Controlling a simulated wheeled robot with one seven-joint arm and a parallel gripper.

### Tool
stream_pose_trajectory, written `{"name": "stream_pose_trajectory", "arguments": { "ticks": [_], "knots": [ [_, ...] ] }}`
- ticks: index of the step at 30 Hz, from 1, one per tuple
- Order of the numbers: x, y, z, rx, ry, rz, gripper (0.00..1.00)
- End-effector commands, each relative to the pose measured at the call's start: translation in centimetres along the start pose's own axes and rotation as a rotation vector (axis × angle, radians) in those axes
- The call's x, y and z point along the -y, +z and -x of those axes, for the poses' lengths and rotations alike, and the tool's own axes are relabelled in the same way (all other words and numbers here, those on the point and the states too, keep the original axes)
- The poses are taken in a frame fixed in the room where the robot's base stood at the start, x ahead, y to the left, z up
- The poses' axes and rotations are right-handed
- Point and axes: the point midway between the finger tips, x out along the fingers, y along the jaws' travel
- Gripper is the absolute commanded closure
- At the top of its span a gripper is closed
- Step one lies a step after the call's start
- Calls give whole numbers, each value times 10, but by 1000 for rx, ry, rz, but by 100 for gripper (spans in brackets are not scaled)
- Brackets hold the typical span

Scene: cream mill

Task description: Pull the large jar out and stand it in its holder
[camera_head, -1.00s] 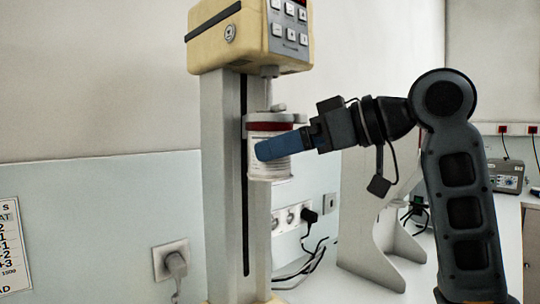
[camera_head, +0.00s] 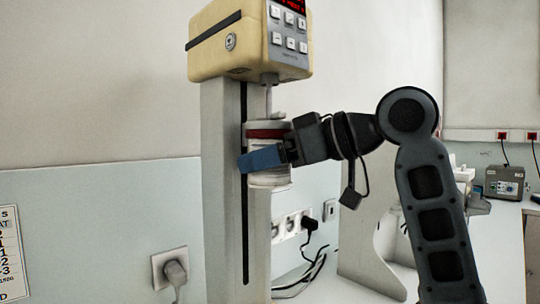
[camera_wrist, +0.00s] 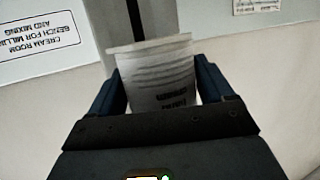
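The large jar (camera_head: 268,178) is a white cylinder with a dark red band near its top. It hangs upright under the mill's cream head (camera_head: 248,48), with the thin shaft (camera_head: 268,100) running down into it. My gripper (camera_head: 262,158) reaches in from the right, a blue finger across the jar's near side. In the wrist view my gripper's fingers (camera_wrist: 160,85) stand on both sides of the jar's white printed label (camera_wrist: 160,80), close against its edges. Whether they press on it I cannot tell. I cannot make out the jar's holder.
The mill's grey column (camera_head: 222,200) stands just behind the jar. Wall sockets (camera_head: 290,225) with plugs and loose black cables lie behind to the right. A pale panel stand (camera_head: 370,245) rises from the bench, and a grey device (camera_head: 505,182) sits far right.

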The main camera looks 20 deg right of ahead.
Motion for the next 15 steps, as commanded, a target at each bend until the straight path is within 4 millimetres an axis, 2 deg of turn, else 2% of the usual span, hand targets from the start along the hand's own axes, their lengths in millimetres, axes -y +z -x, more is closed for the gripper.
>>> {"name": "stream_pose_trajectory", "arguments": {
  "ticks": [1, 9, 15],
  "knots": [
    [0, 0, 0, 0, 0, 0, 29],
    [0, 0, 0, 0, 0, 0, 55],
    [0, 0, 0, -1, 0, 0, 56]
  ]
}}
